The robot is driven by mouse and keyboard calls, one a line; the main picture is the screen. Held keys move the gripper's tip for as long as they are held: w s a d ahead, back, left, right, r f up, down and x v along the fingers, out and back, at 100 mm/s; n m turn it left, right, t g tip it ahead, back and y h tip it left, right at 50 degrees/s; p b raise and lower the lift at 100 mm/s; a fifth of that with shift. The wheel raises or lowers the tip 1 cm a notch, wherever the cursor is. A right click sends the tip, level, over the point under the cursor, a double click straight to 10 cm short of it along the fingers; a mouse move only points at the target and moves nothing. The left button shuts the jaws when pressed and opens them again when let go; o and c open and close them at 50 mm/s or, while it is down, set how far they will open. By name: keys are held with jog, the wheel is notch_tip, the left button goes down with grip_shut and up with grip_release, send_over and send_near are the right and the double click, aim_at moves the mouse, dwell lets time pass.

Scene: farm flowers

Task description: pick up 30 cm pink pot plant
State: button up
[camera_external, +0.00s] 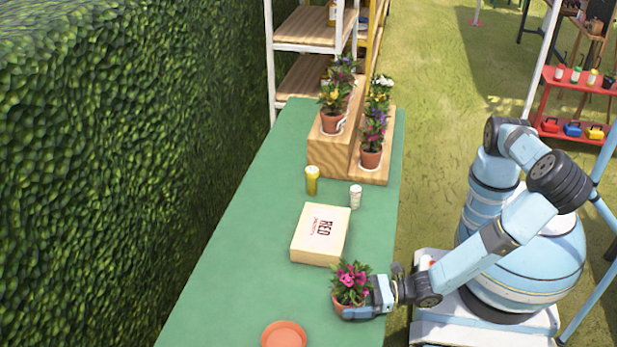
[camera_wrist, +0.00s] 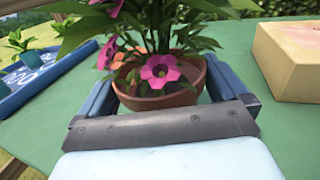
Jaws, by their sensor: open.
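The pink pot plant (camera_external: 351,282) stands upright in a terracotta pot near the right edge of the green table. My gripper (camera_external: 362,303) is at the table's edge, low beside the pot, reaching in from the right. In the wrist view the plant's pot (camera_wrist: 165,95) sits between the two blue fingers of my gripper (camera_wrist: 160,95). The fingers are open, one on each side of the pot. Whether they touch it is hard to tell.
A box marked RED (camera_external: 321,234) lies just behind the plant. A terracotta saucer (camera_external: 284,334) is in front. A yellow bottle (camera_external: 312,180) and a white bottle (camera_external: 355,196) stand farther back, before a wooden stand (camera_external: 330,163) with several potted flowers. The table's left side is clear.

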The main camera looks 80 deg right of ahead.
jog(key=shift+c, duration=0.2)
jog(key=c, duration=0.9)
jog(key=shift+c, duration=0.3)
jog(key=shift+r, duration=0.15)
